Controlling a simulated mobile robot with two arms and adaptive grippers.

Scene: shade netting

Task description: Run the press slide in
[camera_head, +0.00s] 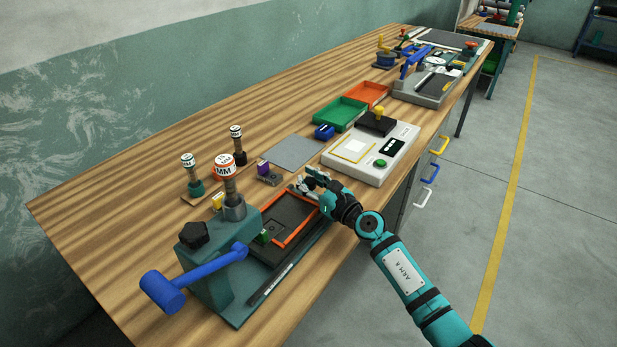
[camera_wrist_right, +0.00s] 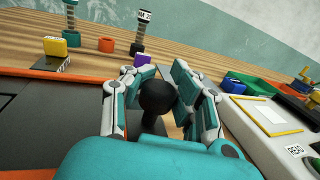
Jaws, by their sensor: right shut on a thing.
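The press (camera_head: 213,262) is a teal body with a blue lever (camera_head: 190,272) at the near left of the bench. Its dark slide (camera_head: 279,208), edged in orange, sticks out of the press toward my right gripper (camera_head: 309,181). A small green piece (camera_head: 264,237) sits on the slide near the press. In the right wrist view a round black knob (camera_wrist_right: 157,97) is between the fingers, and my right gripper is shut on it. The knob is beside the slide's outer end; their join is hidden. My left gripper is not in view.
A white panel (camera_head: 345,155) with a green button lies just beyond the gripper. A grey mat (camera_head: 290,153), green tray (camera_head: 339,114) and orange tray (camera_head: 367,95) lie further back. A purple block (camera_head: 263,167) is near the slide.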

